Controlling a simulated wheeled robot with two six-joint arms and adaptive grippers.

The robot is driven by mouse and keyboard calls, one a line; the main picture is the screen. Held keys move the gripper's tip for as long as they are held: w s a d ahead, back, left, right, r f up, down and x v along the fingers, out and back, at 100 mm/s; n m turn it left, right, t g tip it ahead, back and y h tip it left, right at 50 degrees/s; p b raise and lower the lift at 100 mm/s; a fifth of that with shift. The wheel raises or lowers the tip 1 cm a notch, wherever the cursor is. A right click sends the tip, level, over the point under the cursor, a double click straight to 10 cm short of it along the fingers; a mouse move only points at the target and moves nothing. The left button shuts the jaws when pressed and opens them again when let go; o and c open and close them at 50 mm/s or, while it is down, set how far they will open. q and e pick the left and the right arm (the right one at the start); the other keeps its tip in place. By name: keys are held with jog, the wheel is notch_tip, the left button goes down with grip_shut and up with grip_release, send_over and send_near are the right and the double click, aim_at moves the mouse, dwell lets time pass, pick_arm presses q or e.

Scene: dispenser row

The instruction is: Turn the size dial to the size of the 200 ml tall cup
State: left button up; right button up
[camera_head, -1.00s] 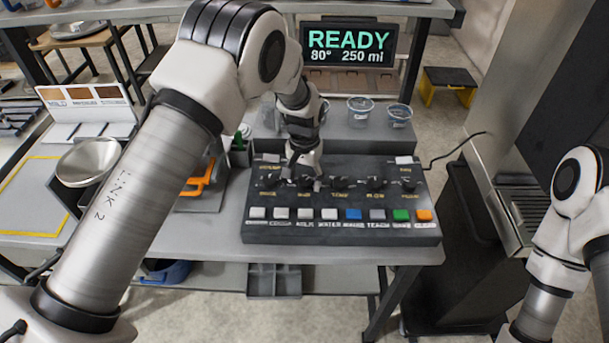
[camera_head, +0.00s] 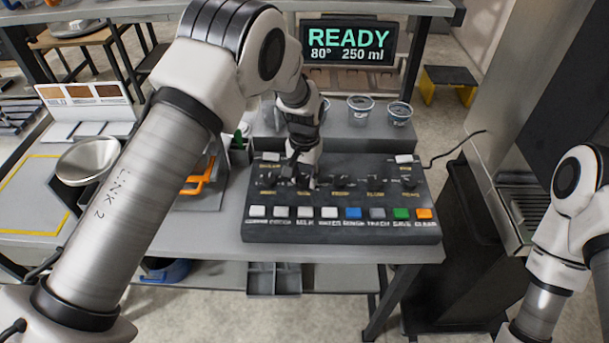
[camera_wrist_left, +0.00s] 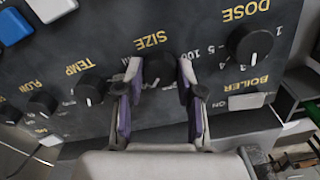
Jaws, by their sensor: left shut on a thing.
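The dark control panel (camera_head: 345,236) stands on the grey table. In the left wrist view, the black size dial (camera_wrist_left: 160,70) sits under the yellow word SIZE, which appears upside down. My left gripper (camera_head: 307,182) reaches down to the panel and is shut on this dial; its purple-padded fingers (camera_wrist_left: 160,84) lie on either side of it. A white mark shows on the dial. The display (camera_head: 348,42) reads READY, 80° and 250 ml. Clear cups (camera_head: 360,109) stand behind the panel; I cannot tell their sizes. My right gripper is out of view.
The dose dial (camera_wrist_left: 250,45) and temp dial (camera_wrist_left: 90,90) flank the size dial. A row of coloured buttons (camera_head: 354,213) runs along the panel front. A dark cable (camera_head: 455,148) leaves the panel at right.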

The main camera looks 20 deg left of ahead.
pick_arm(q)
jog(key=shift+f+n, duration=0.1)
jog(key=shift+n, duration=0.4)
jog(key=n, duration=0.3)
jog(key=shift+s+n+b, duration=0.1)
jog(key=shift+n+b, duration=0.2)
jog(key=shift+b, duration=0.05)
jog(key=shift+n, duration=2.1)
jog(key=o, duration=1.2)
jog(key=shift+c, duration=0.2)
